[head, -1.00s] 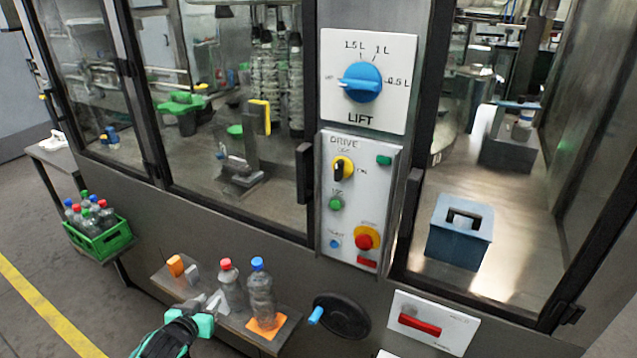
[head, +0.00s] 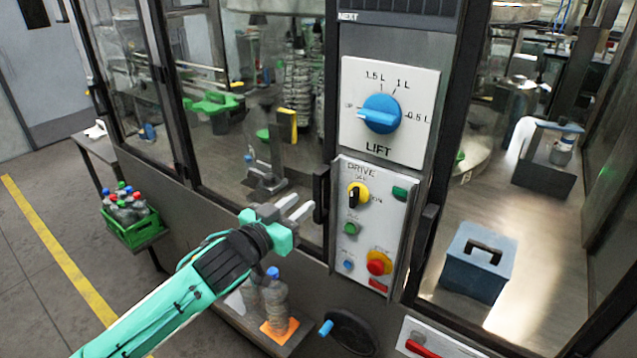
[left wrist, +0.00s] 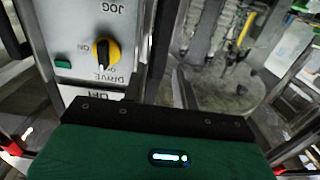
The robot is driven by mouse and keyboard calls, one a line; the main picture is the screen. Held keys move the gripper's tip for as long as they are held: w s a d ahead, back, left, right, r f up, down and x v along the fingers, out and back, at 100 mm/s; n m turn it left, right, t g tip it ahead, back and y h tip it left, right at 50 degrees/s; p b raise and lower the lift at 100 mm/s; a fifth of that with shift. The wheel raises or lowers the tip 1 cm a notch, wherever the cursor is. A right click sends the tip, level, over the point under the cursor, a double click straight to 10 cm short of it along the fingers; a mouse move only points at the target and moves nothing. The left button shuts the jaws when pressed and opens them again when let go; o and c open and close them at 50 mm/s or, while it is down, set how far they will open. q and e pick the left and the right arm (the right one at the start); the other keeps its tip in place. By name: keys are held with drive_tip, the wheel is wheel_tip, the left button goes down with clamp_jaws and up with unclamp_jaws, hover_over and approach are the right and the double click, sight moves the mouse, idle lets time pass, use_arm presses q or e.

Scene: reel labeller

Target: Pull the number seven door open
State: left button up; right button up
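The glass door (head: 255,120) in the middle of the machine is closed in its dark frame. A black upright handle (head: 320,192) stands at its right edge, beside the drive panel. I cannot read a number seven on any door. My left gripper (head: 301,207) has its two pale fingers apart, just left of the handle and pointing towards it. Nothing shows between the fingers, and I cannot tell whether they touch the handle. In the left wrist view the drive panel (left wrist: 85,25) is close by, upside down; the fingertips are not clear. My right gripper is not in view.
The lift dial (head: 381,114) and drive panel (head: 368,225) are right of the handle. Bottles (head: 274,292) stand on a low shelf under my left arm. A black handwheel (head: 352,333) juts out below. A green bottle crate (head: 137,232) is at left.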

sight(316, 191)
use_arm(q)
drive_tip(key=p+x, duration=0.2)
drive_tip(key=x, duration=0.3)
drive_tip(key=shift+w+d+r, duration=0.15)
drive_tip(key=shift+w+d, duration=0.05)
drive_tip(key=shift+w, duration=0.2)
drive_tip(key=shift+x, duration=0.85)
clamp_jaws()
